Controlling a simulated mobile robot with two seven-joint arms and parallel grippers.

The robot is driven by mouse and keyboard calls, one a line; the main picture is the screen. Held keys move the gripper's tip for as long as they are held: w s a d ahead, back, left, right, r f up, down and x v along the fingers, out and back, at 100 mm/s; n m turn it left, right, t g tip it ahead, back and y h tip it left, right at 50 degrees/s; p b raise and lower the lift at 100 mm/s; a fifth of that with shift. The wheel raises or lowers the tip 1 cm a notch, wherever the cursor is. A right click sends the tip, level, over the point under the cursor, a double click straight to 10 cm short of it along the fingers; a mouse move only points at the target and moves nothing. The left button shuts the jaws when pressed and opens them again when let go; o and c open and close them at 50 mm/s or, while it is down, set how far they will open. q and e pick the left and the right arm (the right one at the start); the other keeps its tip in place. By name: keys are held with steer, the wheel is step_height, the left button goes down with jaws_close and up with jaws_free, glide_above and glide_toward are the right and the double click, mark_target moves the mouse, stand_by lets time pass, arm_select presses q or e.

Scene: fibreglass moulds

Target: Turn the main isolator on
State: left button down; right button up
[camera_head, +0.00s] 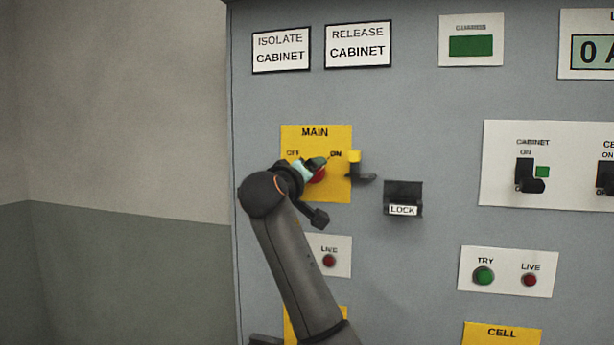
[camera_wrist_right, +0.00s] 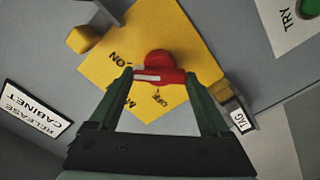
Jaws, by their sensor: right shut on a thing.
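The main isolator is a red rotary handle (camera_wrist_right: 172,78) with a white stripe, on a yellow plate (camera_head: 334,187) marked MAIN, OFF and ON. My right gripper (camera_head: 313,168) reaches up to it in the head view and covers much of the handle. In the right wrist view my right gripper (camera_wrist_right: 160,77) has its two green fingers on either end of the handle bar, shut on it. The white stripe lies toward the left finger, on the side where both OFF and ON are printed; its exact setting I cannot tell. My left gripper is not in view.
A yellow-topped tab (camera_head: 354,157) stands out at the plate's right edge. A black LOCK block (camera_head: 403,197) juts out further right. A CABINET switch (camera_head: 528,177) and TRY and LIVE lamps are beyond. The wall left of the cabinet is bare.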

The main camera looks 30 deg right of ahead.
steer(key=shift+f, duration=0.1)
steer(key=o, duration=1.2)
steer(key=b+v, duration=0.3)
steer(key=v, duration=0.9)
steer(key=shift+s+a, duration=0.15)
steer(key=shift+s, duration=0.1)
